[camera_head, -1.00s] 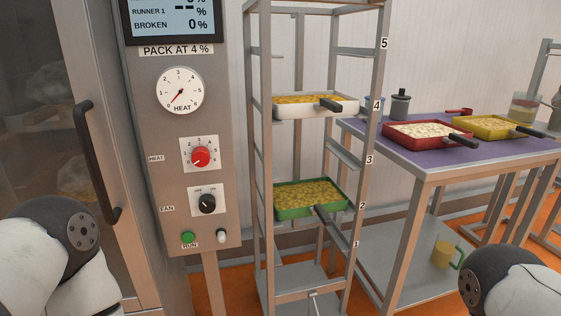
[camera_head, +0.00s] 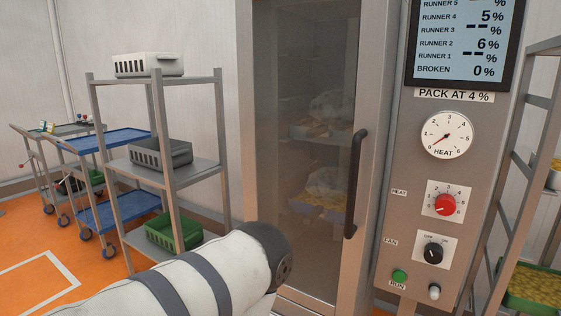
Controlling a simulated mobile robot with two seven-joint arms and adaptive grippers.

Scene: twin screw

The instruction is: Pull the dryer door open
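The dryer door (camera_head: 290,150) is a tall glass panel in a metal frame at the centre of the head view, and it looks shut. Its long black vertical handle (camera_head: 356,185) is on the door's right side. Behind the glass, trays of yellow pieces (camera_head: 318,199) show dimly. My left arm comes in at the bottom, a white link with grey bands, in front of the door's lower left and left of the handle. Neither of my grippers is in view.
The control panel (camera_head: 455,165) stands right of the door, with dials and a screen. A metal rack (camera_head: 515,150) with a green tray (camera_head: 535,285) is at the far right. A shelf (camera_head: 165,175) with crates and blue carts (camera_head: 112,143) stand left. Orange floor is open at lower left.

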